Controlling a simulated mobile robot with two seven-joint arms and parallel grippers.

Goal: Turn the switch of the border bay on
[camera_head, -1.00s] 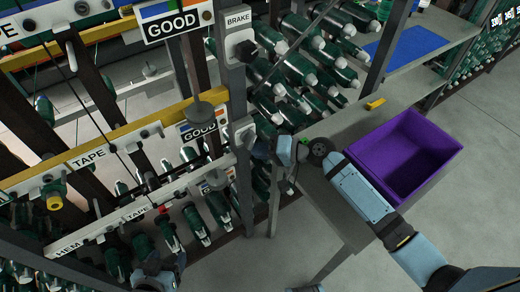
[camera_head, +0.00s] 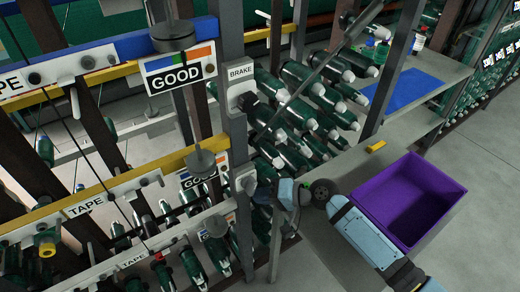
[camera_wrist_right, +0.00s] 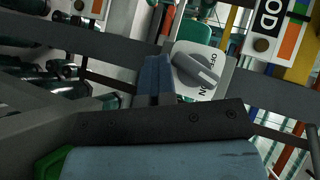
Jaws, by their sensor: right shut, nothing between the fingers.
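A grey rotary switch (camera_wrist_right: 196,70) on a pale plate with partly hidden lettering, ON among it, shows in the right wrist view. Its handle lies at a slant. In the head view a small switch plate (camera_head: 245,180) sits low on the grey post, below the BRAKE plate (camera_head: 240,90). My right gripper (camera_head: 262,178) is shut and empty beside this lower plate. In the right wrist view its fingers (camera_wrist_right: 156,80) stand just left of the knob; I cannot tell whether they touch it. My left gripper is not in view.
GOOD signs (camera_head: 180,72) and TAPE rails (camera_head: 85,210) are left of the post. Racks of green bobbins (camera_head: 300,120) stand behind it. A purple crate (camera_head: 410,200) is at the right near a grey bench with a blue mat (camera_head: 400,82). Floor is clear at far right.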

